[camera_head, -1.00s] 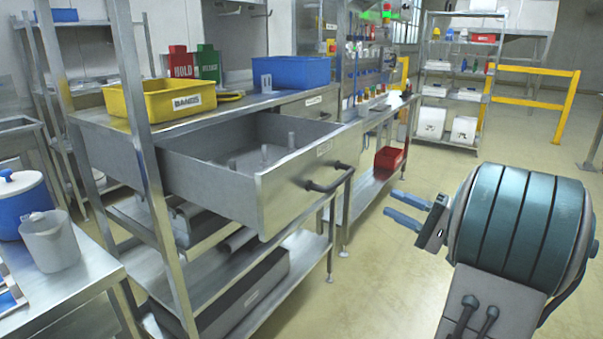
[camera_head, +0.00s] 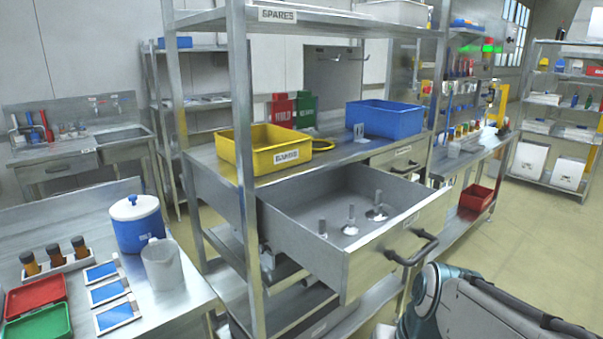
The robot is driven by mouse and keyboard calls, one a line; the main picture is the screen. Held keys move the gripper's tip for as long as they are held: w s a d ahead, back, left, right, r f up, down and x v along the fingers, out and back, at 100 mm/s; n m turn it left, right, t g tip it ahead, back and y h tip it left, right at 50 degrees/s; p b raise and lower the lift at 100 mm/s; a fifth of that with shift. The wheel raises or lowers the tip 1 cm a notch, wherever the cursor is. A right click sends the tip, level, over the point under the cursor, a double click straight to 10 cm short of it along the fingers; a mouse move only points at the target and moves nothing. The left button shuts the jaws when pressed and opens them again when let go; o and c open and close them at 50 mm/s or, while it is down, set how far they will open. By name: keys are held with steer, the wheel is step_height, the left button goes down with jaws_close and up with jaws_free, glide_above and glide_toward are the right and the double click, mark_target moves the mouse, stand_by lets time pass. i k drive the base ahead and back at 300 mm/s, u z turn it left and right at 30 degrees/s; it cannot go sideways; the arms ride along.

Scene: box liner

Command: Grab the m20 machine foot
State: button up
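The right one shows a round disc base. No size marking is readable on them, so I cannot tell which is the M20. The drawer (camera_head: 372,262) is pulled out under the worktop, its handle at the front right. My arm shows at the bottom right, in front of the drawer, but my gripper is out of the frame.
A yellow bin (camera_head: 258,158) and a blue bin (camera_head: 386,120) stand on the worktop above the drawer. A rack post (camera_head: 243,200) rises at the drawer's left. A side table at left holds a blue-and-white container (camera_head: 136,228) and a jug (camera_head: 162,264). Floor at right is clear.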

mark_target(376, 214)
steer(key=k, duration=1.2)
steer(key=z, duration=0.5)
steer(key=i, duration=1.5)
steer(key=u, duration=0.55)
